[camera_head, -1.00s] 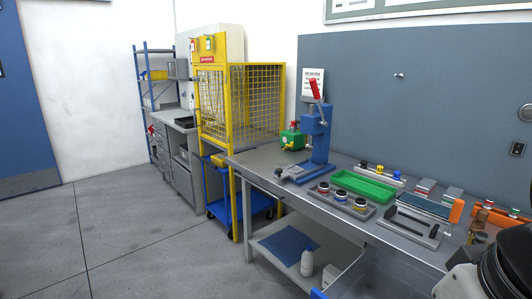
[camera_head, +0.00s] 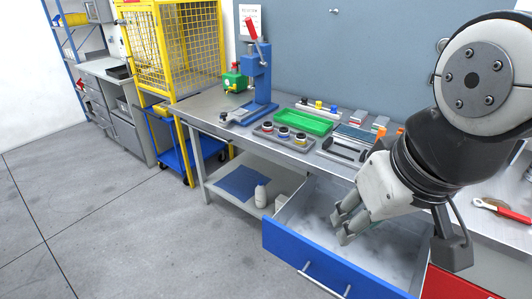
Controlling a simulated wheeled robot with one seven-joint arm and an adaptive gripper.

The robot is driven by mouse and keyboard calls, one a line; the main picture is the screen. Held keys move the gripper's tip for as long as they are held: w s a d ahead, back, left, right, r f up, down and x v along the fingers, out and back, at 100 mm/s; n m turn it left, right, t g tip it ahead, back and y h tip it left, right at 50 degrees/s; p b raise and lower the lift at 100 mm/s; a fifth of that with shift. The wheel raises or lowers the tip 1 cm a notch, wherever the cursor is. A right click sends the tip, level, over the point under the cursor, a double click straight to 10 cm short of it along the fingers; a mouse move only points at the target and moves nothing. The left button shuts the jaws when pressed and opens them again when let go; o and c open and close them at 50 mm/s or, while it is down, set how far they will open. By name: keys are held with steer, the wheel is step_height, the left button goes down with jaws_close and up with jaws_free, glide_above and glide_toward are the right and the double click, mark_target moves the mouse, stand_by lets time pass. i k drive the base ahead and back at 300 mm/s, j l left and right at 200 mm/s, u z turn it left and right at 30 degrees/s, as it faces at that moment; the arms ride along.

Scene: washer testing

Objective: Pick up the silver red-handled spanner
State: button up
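The silver red-handled spanner (camera_head: 508,211) lies on the right end of the workbench, near the right edge of the picture, partly cut off. Its silver end points left and its red handle runs right. My gripper (camera_head: 341,228) hangs to the left of it, over an open blue-fronted drawer (camera_head: 315,262). Its two fingers point down and to the left and look a little apart. I see nothing between them. A wide gap lies between my gripper and the spanner, and my wrist is in between in the picture.
The drawer stands pulled out below the bench. A red cabinet front (camera_head: 452,284) is at its right. On the bench stand a blue press (camera_head: 262,75), a green tray (camera_head: 302,122) and jars (camera_head: 283,133). Open floor (camera_head: 110,230) lies at the left.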

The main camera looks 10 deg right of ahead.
mark_target(527, 221)
steer(key=z, duration=1.65)
steer(key=i+l+u, duration=0.15)
steer(key=l, duration=0.15)
steer(key=i+l+u, duration=0.15)
steer(key=l, duration=0.15)
steer(key=i+l+u, duration=0.15)
steer(key=l, duration=0.15)
steer(key=l+u, duration=0.1)
steer(key=l, duration=0.25)
